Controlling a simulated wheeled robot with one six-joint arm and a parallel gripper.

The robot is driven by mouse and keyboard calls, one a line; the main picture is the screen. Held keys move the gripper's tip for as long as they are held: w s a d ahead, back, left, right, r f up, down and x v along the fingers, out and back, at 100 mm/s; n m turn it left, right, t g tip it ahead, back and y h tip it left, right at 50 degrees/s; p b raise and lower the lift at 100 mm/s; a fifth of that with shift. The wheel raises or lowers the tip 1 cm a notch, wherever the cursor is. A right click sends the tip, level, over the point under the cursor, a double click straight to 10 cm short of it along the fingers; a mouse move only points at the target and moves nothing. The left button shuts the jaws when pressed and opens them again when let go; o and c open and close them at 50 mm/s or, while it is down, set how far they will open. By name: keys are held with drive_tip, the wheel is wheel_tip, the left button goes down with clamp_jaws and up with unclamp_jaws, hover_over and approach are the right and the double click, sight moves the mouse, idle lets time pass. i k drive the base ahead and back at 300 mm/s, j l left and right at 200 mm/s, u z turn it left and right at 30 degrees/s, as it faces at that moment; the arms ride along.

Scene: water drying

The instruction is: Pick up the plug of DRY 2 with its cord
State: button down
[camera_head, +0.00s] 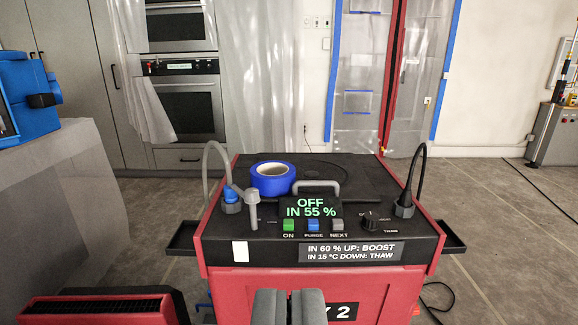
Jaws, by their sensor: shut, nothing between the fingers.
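The red and black machine (222,262) stands straight ahead, its label partly hidden by my gripper, with "Y 2" showing. On the right of its top, a black plug-like piece (404,207) stands upright with a black cord (421,163) looping up from it. On the left of the top, a grey hose (207,160) runs to a blue and grey fitting (231,198). My gripper (289,296) is shut and empty at the bottom middle, in front of the machine's front face.
A blue tape roll (272,178) lies on the machine's top behind a display reading "OFF IN 55 %" (311,205). Dark side trays (452,238) stick out. A black cable (440,300) lies on the floor at right. Another red unit (100,310) stands at lower left.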

sight(406, 199)
drive_tip(key=u, duration=1.95)
drive_tip(key=k+u, duration=0.55)
drive_tip(key=u, duration=0.15)
drive_tip(key=k+j+u, duration=0.1)
drive_tip(key=k+u, duration=0.25)
drive_tip(key=j, duration=0.1)
drive_tip(key=k+j+z, duration=0.2)
drive_tip(key=z, duration=2.3)
